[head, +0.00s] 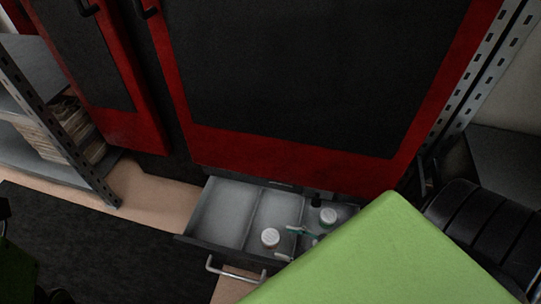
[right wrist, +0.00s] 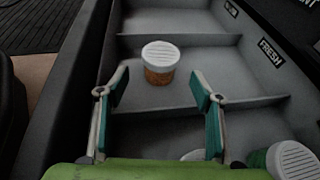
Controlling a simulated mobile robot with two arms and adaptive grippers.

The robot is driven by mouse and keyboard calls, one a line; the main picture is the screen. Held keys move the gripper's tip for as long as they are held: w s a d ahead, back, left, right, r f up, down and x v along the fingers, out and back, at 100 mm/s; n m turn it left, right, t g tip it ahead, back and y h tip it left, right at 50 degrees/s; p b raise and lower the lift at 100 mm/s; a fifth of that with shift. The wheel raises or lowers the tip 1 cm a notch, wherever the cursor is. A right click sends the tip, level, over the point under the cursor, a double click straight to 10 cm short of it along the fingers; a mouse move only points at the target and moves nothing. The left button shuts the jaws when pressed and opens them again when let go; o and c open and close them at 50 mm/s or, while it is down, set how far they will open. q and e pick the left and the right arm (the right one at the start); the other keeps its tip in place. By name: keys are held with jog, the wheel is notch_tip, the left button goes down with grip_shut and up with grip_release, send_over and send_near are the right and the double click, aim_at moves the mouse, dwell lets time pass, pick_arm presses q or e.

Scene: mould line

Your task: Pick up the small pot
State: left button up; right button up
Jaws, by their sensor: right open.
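A small amber pot with a white ribbed lid (right wrist: 158,64) stands upright in a compartment of the open grey drawer (head: 222,212). Its white lid also shows in the head view (head: 270,237). My right gripper (right wrist: 158,84) is open, its two teal-padded fingers apart. In the right wrist view the pot appears between and just beyond the fingertips, with no visible contact. In the head view the right gripper (head: 286,243) is beside the pot, partly hidden by my green arm cover. My left gripper is not in clear view.
A green pot with a white lid (right wrist: 293,160) stands in another compartment; another white lid is partly hidden low in the wrist view. Red-and-black cabinet (head: 300,160) rises behind; metal shelving (head: 60,120) stands left.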

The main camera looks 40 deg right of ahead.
aim_at(275, 240)
jog(key=b+x, duration=0.2)
jog(key=x, duration=0.5)
jog(key=shift+w+r, duration=0.1)
jog(key=shift+r, duration=0.05)
jog(key=c, duration=1.3)
